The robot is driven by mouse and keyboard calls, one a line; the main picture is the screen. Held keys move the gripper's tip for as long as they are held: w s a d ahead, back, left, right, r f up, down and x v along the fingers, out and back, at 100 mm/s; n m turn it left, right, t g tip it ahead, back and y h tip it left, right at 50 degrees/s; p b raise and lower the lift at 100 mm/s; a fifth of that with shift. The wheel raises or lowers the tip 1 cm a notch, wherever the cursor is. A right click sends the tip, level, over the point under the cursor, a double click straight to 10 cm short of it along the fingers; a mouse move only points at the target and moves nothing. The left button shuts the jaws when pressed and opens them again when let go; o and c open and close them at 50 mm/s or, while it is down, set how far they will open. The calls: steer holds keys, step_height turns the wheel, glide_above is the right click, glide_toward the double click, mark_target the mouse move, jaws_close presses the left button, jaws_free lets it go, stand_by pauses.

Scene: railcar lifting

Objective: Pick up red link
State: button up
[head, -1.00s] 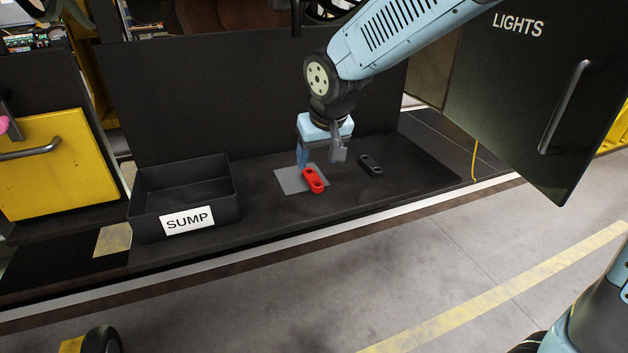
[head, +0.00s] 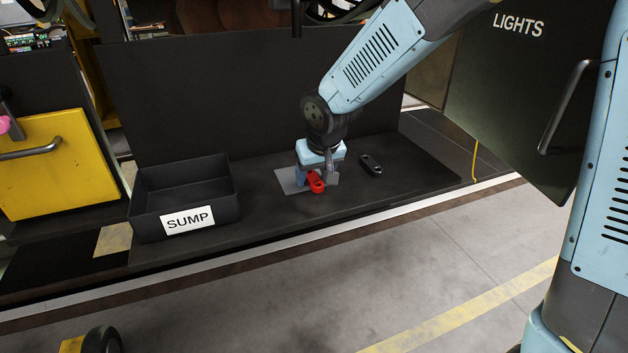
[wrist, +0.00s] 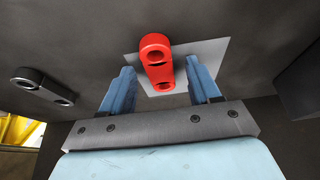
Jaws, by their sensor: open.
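The red link (head: 316,183) lies on a thin grey square plate (head: 288,182) on the dark shelf, partly hidden by my gripper in the head view. In the wrist view the red link (wrist: 157,62) shows two round holes, and its nearer end lies between my fingers. My gripper (head: 318,181) is low over the link, with one finger on each side. In the wrist view my gripper (wrist: 160,88) is open, with visible gaps between both blue fingers and the link.
A black link (head: 370,164) lies to the right on the shelf (head: 262,215). A black open bin labelled SUMP (head: 232,195) stands to the left. A dark back wall rises behind. A dark LIGHTS door (head: 500,90) stands open at the right.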

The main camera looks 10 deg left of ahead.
steer(key=shift+c, duration=0.2)
jaws_close()
stand_by(0.5)
